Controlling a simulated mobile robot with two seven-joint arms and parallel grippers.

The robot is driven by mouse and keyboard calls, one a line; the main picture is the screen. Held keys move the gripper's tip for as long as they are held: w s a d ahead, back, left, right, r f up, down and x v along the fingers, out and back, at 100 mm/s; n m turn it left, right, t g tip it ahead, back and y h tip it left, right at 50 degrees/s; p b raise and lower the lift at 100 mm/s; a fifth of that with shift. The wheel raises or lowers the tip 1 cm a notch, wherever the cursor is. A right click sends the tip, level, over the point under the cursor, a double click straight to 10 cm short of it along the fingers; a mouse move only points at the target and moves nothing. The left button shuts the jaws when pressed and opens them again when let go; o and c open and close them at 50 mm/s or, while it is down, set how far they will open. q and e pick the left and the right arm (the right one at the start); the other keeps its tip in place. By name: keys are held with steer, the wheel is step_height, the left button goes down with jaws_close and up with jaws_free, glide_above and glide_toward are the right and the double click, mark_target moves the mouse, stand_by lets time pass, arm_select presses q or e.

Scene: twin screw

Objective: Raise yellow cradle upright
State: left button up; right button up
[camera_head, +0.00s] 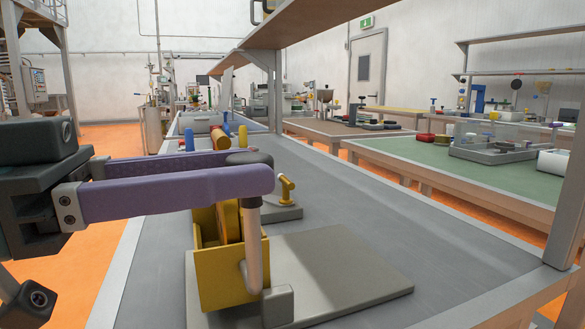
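The yellow cradle (225,278) stands on a grey base plate (345,265) at the near end of the workbench. An upright metal lever (253,250) with a dark rounded top rises in front of its right side, from a grey block on the plate. My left gripper (252,170) reaches in from the left with two purple fingers. Its fingertips lie on either side of the lever's dark top and appear closed on it. The near finger hides part of the lever and of the cradle's upper area. My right gripper is out of view.
A small yellow handle (286,187) on a grey base stands just behind the cradle. Blue and yellow upright pieces (226,132) stand farther back. A shelf post (567,190) rises at right. The bench surface right of the plate is clear.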

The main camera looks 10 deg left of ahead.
arm_select(q)
steer(key=o, duration=0.3)
steer(key=b+v, duration=0.3)
steer(key=v, duration=0.7)
steer(key=shift+f, duration=0.1)
stand_by(0.4)
